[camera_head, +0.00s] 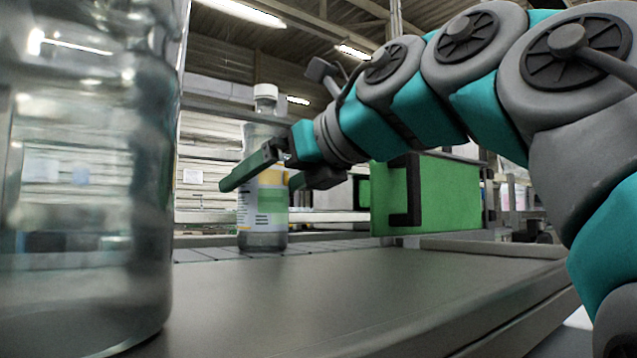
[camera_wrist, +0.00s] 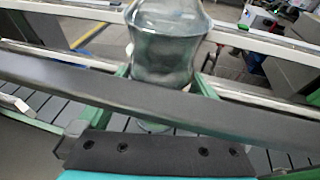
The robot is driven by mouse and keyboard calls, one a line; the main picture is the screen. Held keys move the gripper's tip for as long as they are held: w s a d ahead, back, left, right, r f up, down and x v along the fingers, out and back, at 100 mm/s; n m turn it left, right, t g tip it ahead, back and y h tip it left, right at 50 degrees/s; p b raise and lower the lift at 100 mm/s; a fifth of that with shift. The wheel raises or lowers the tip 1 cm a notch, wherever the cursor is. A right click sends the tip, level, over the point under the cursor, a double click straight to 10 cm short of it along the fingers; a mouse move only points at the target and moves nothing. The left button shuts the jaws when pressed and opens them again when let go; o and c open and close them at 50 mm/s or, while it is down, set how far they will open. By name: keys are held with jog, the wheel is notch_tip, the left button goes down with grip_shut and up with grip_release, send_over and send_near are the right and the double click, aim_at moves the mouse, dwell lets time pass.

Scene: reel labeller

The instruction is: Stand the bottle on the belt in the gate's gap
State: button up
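In the head view, a clear bottle with a white cap and a yellow-and-white label (camera_head: 262,222) stands upright on the grey slatted belt (camera_head: 200,255). My gripper (camera_head: 262,182) is level with the label, one green finger crossing in front of the bottle and the other at its right. In the wrist view, a clear bottle (camera_wrist: 165,45) lies between the green fingers of my gripper (camera_wrist: 164,82). A dark bar hides part of it, and I cannot tell whether both fingers touch it. I cannot make out the gate's gap for sure.
A large clear bottle (camera_head: 80,180) stands very close at the left of the head view and hides much. A green panel with a black handle (camera_head: 445,195) stands right of the belt. A dark bar (camera_wrist: 60,80) crosses the wrist view. The grey surface in front (camera_head: 330,300) is clear.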

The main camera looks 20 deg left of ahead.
jog(key=shift+r, duration=0.25)
jog(key=v, duration=1.2)
jog(key=shift+f, duration=0.1)
jog(key=shift+c, duration=0.4)
dwell(0.5)
